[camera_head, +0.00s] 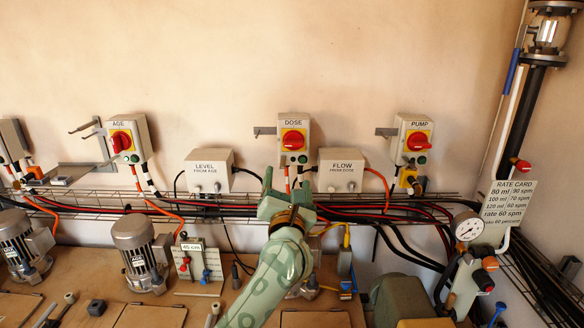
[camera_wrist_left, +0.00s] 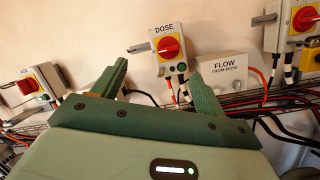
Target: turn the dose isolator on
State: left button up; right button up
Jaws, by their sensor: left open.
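The dose isolator (camera_head: 293,150) is a pale box on the wall, labelled DOSE, with a red rotary knob (camera_head: 293,139) on a yellow plate and a small dark green round button below. In the left wrist view the same dose isolator (camera_wrist_left: 182,78) stands beyond the gap between my fingers. My left gripper (camera_head: 286,192) is open and empty, below the isolator and apart from it. Its two green fingers (camera_wrist_left: 158,74) point towards the wall. The knob's exact angle is hard to tell. My right gripper is in neither view.
AGE (camera_head: 123,140) and PUMP (camera_head: 414,140) isolators flank it on the wall. LEVEL (camera_head: 208,172) and FLOW (camera_head: 341,171) boxes sit lower, either side. A wire cable tray (camera_head: 110,204) with cables runs below. Motors (camera_head: 139,255) and a gauge (camera_head: 467,227) stand in front.

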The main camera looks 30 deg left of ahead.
pick_arm(q)
jog(key=w+r+n+g, duration=0.2)
jog(key=n, duration=0.3)
jog(key=h, duration=0.1)
send_near(293, 145)
jog(key=x, duration=0.8)
jog(key=shift+w+a+p, duration=0.1)
jog(key=shift+w+p, duration=0.25)
jog(key=shift+w, duration=0.05)
jog(key=c, duration=1)
